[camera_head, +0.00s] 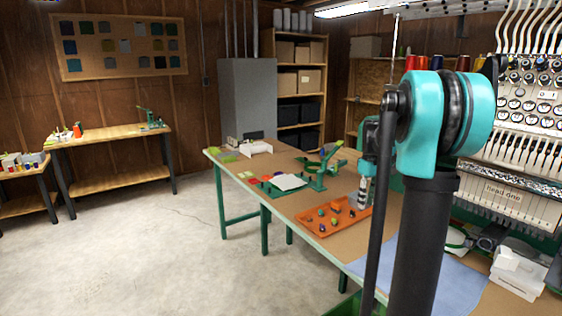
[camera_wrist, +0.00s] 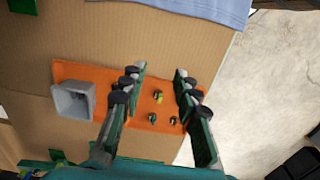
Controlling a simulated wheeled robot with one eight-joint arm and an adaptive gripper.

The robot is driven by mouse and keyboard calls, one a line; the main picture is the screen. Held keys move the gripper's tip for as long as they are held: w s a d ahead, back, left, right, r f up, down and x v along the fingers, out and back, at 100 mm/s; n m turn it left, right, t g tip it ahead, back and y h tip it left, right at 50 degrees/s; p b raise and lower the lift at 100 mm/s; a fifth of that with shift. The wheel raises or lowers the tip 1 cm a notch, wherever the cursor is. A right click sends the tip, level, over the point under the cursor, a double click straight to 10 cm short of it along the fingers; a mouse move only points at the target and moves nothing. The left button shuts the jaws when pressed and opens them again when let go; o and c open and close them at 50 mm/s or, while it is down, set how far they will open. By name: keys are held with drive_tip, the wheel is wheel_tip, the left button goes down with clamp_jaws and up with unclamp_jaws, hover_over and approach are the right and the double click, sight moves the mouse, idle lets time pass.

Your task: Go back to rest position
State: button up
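My gripper (camera_wrist: 158,73) is open in the wrist view, its two dark green fingers spread apart with nothing held between them. It hangs above an orange tray (camera_wrist: 72,72) on the brown-topped workbench. Several small dark and yellow-green parts lie on the tray between and below the fingers. A grey square cup (camera_wrist: 73,101) stands at the tray's left end. In the head view, my arm's teal joint and dark links fill the right side and hide much of the gripper. The orange tray (camera_head: 322,226) shows just left of the arm.
A panel of gauges and threads (camera_head: 520,110) stands right. The concrete floor (camera_head: 130,240) at left is clear.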

drive_tip(key=s+a+f+m+t, duration=0.1)
drive_tip(key=s+a+f+m, duration=0.1)
drive_tip(key=s+f, duration=0.3)
drive_tip(key=s+a+f+m+t, duration=0.1)
drive_tip(key=s+a+f, duration=0.4)
drive_tip(key=s, duration=0.8)
drive_tip(key=s+a+f+m+t, duration=0.2)
drive_tip(key=s+f, duration=0.4)
drive_tip(key=s, duration=0.4)
drive_tip(key=shift+a+m, duration=0.9)
drive_tip(key=shift+a, duration=0.2)
